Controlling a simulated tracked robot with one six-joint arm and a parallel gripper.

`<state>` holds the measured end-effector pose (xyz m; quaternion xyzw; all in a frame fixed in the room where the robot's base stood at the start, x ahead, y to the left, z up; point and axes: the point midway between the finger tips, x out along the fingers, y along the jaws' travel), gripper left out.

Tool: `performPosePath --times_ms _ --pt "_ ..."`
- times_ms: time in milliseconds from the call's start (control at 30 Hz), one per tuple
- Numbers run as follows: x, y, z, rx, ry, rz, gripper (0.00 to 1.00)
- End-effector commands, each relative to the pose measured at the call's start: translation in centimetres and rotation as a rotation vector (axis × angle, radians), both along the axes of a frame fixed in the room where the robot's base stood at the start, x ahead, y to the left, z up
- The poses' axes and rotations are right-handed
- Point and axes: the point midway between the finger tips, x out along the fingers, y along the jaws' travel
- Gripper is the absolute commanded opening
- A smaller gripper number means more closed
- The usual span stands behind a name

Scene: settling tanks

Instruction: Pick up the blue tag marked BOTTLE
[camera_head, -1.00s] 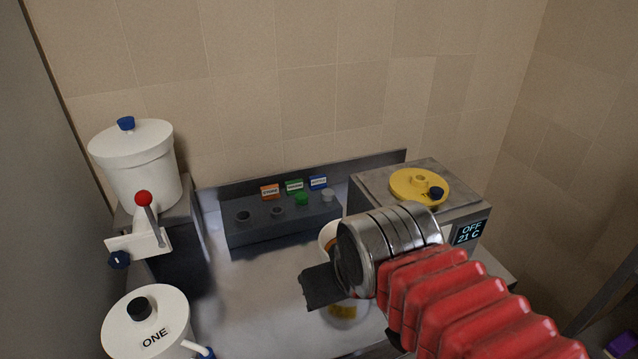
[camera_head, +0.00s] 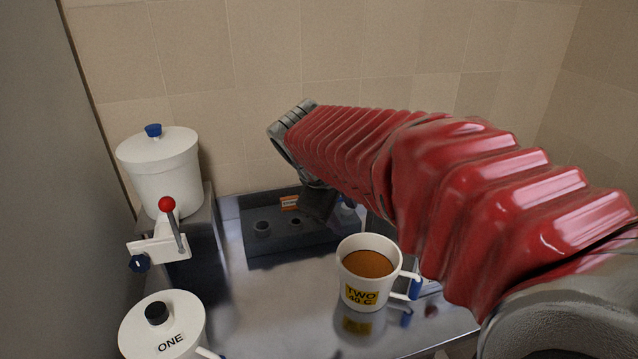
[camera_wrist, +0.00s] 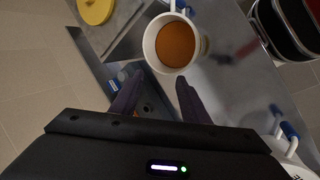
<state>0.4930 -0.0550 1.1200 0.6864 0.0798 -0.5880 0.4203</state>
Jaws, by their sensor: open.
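The blue tag (camera_wrist: 114,85) shows small in the wrist view, just left of the left finger; its lettering is not readable there. In the head view my arm hides it. My gripper (camera_wrist: 160,78) is open and empty, its two dark fingers apart. In the head view my gripper (camera_head: 320,205) is low over the right part of the dark rack (camera_head: 262,248). An orange tag (camera_head: 289,203) stands at the back of the rack, left of my gripper. The green tag is hidden.
A white mug (camera_head: 352,276) marked TWO 40 C, holding brown liquid, stands in front of the rack, close to my arm. A white pot (camera_head: 165,175) with a red-knobbed lever is at left. A lidded pot ONE (camera_head: 150,330) is front left. The wall is behind.

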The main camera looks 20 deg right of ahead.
Motion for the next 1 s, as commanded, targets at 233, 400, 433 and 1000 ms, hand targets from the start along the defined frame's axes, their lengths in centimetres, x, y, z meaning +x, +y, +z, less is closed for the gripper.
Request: performPosePath --times_ms 233,400,433,1000 --pt "6.2 -0.8 -1.0 -0.171 0.104 0.147 0.42" --pt "10.3 -1.1 -2.1 -0.287 0.178 0.246 0.42" --pt "11.0 -1.2 -2.3 -0.308 0.191 0.263 0.42" --pt "23.8 -0.6 -8.4 -0.696 0.457 0.565 0.42"
